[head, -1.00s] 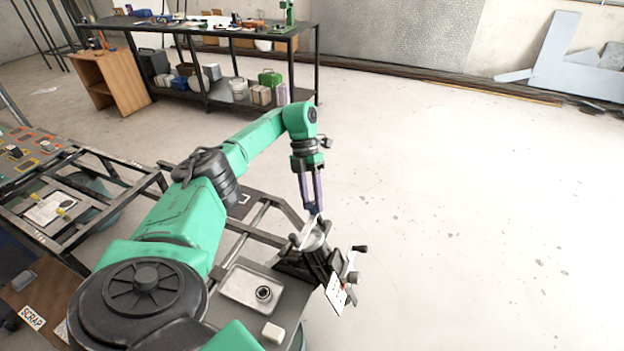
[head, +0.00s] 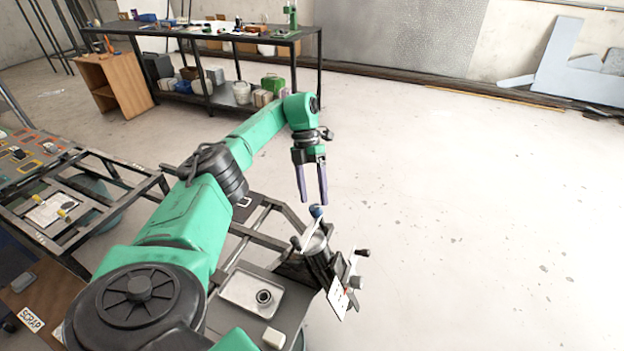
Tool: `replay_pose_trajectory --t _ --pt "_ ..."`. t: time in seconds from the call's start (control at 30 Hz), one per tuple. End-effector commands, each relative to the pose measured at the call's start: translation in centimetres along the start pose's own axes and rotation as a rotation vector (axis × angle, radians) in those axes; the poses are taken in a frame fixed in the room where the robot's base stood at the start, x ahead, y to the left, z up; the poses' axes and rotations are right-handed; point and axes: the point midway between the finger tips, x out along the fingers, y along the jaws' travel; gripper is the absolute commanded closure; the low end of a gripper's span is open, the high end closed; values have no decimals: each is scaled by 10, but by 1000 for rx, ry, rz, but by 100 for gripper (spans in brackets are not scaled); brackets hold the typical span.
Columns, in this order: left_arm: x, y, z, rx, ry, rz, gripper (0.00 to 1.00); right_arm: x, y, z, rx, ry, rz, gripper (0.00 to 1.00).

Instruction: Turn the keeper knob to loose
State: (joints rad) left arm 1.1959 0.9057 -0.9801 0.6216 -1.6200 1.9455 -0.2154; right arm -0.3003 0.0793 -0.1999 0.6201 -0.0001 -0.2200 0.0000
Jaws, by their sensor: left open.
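My left gripper (head: 314,201) is open and empty, pointing down, in the middle of the head view. Just below its fingertips is a small dark blue knob (head: 316,211), apart from the fingers, on top of a metal cylindrical fixture (head: 315,243). I take this for the keeper knob; its turn position is too small to tell. The fixture stands at the bench's right edge, with dark handles and a white marked plate (head: 338,298) on its right side. My right gripper does not show.
A metal tray (head: 236,290) with a dark ring (head: 264,296) lies left of the fixture, and a white block (head: 273,337) is in front of it. Open frame rails run behind. A loaded shelf bench (head: 215,40) stands far back. The floor at right is clear.

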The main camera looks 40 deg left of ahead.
Motion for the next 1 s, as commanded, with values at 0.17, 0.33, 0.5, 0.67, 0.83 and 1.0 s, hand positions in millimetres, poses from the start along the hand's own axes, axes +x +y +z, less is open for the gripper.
replay_pose_trajectory --t 0.17,0.33,0.5,0.67,0.83,1.0 --pt "-36 -2 0 0 -1 -2 31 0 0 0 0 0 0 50" --pt "-50 -1 0 -1 -1 0 31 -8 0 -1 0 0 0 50" --pt "-51 0 0 1 0 1 31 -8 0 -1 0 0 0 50" --pt "-50 0 0 1 -1 1 31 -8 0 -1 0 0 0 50" --pt "-50 0 0 0 -1 1 31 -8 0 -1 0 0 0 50" --pt "-50 0 0 0 0 1 31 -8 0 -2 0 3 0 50"
